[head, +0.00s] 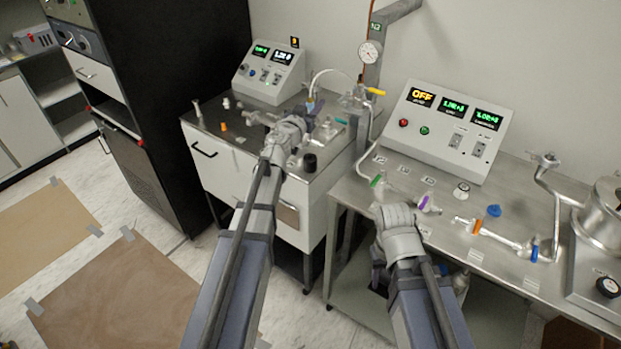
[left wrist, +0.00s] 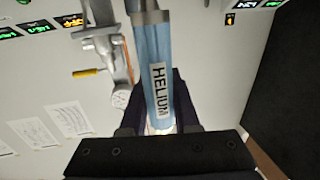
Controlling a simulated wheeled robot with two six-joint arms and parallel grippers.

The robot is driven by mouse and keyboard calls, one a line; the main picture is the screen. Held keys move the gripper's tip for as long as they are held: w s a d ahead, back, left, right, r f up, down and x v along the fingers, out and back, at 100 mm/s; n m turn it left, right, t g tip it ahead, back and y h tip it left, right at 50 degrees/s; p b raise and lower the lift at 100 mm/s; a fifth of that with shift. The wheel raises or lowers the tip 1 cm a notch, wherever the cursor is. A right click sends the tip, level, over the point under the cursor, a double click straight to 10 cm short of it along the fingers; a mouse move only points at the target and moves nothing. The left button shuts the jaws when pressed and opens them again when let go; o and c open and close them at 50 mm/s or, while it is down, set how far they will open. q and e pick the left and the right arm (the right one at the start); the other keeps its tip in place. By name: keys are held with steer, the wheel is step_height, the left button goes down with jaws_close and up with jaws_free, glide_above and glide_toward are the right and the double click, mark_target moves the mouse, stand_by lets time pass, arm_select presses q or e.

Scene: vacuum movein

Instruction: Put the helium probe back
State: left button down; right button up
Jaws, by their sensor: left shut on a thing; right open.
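The helium probe (left wrist: 153,45) is a light blue tube with a metal collar and a white HELIUM label. In the left wrist view it runs from the top edge down between the dark fingers of my left gripper (left wrist: 160,108), which is shut on it. In the head view my left gripper (head: 305,122) is over the cart at the back, and the probe is mostly hidden, with a small blue part (head: 311,104) showing by the pale hose. My right gripper (head: 379,262) is low at the steel bench's front edge, largely hidden by its wrist; it is open.
The steel bench (head: 345,195) carries a control console (head: 445,130) reading OFF and several glass fittings with coloured clips. A smaller console (head: 268,72) stands on the white cart (head: 215,160). A yellow-handled valve (head: 376,91) and gauge (head: 370,52) rise behind. A black rack (head: 165,100) stands left.

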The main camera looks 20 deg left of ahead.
arm_select(q)
step_height(320, 180, down, 10)
steer(key=b, duration=0.9)
steer(key=shift+b, duration=0.35)
steer(key=shift+f, duration=0.15)
steer(key=shift+f+b, duration=0.4)
steer(key=shift+b, duration=0.1)
steer(key=c, duration=0.6)
jaws_free()
steer(key=shift+c, duration=0.2)
steer(key=shift+r, duration=0.1)
steer(key=s+a+p, duration=0.1)
steer(key=s, duration=1)
steer(key=shift+s+a+r, duration=0.4)
